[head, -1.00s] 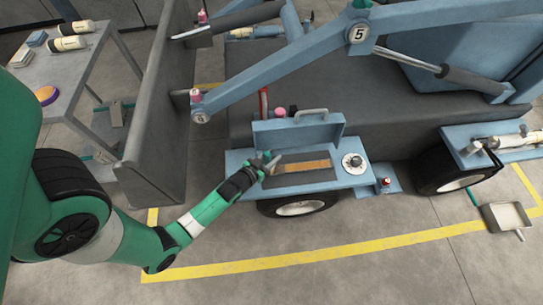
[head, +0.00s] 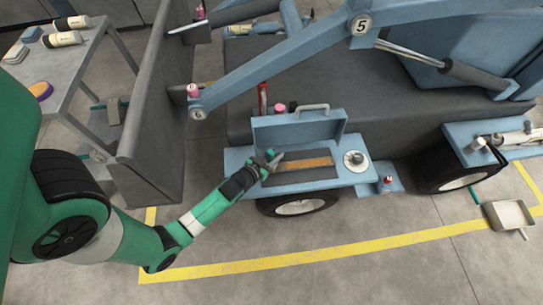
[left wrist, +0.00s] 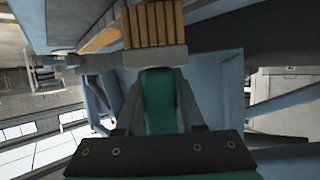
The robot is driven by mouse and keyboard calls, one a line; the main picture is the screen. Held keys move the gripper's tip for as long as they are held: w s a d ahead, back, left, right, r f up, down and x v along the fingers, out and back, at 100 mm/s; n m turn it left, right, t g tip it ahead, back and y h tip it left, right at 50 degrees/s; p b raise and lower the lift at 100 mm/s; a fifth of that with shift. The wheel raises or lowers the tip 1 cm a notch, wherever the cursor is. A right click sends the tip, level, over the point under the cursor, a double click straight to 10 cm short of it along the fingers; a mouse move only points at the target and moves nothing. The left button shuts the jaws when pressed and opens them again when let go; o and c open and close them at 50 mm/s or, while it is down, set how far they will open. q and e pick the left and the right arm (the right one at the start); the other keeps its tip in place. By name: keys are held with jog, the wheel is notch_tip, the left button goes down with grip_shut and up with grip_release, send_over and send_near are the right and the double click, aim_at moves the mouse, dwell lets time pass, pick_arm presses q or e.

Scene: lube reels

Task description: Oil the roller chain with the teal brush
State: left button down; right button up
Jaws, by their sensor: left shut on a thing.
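My left gripper (head: 270,162) is shut on the teal brush at the left end of the open blue box. In the left wrist view the brush's teal handle (left wrist: 160,100) sits between the fingers, with a grey ferrule and tan bristles (left wrist: 155,24) ahead. An orange-brown strip (head: 308,163), apparently the roller chain, lies in the box. Its links are too small to make out, and the gripper and brush cover its left end. I cannot tell whether the bristles touch it. My right gripper is not in view.
The box's raised lid (head: 298,128) stands behind the strip. A round dial (head: 356,161) is to its right. A blue lift arm (head: 280,72) crosses above, and a grey panel (head: 150,110) stands left. A dustpan (head: 508,214) lies on the floor at right.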

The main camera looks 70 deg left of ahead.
pick_arm(q)
jog(key=shift+w+d+b, duration=0.15)
jog(key=shift+w+b, duration=0.6)
jog(key=shift+w, duration=0.05)
jog(key=shift+w+r, duration=0.1)
jog(key=shift+w, duration=0.3)
jog(key=shift+w+d+b, duration=0.2)
jog(key=shift+w+b, duration=0.25)
jog(key=shift+b, duration=0.25)
jog(key=shift+w+d+b, duration=0.2)
jog(key=shift+w+b, duration=0.55)
jog(key=shift+w, duration=0.4)
notch_tip(320, 180, up, 7)
jog(key=p, duration=0.6)
jog(key=shift+p, duration=0.4)
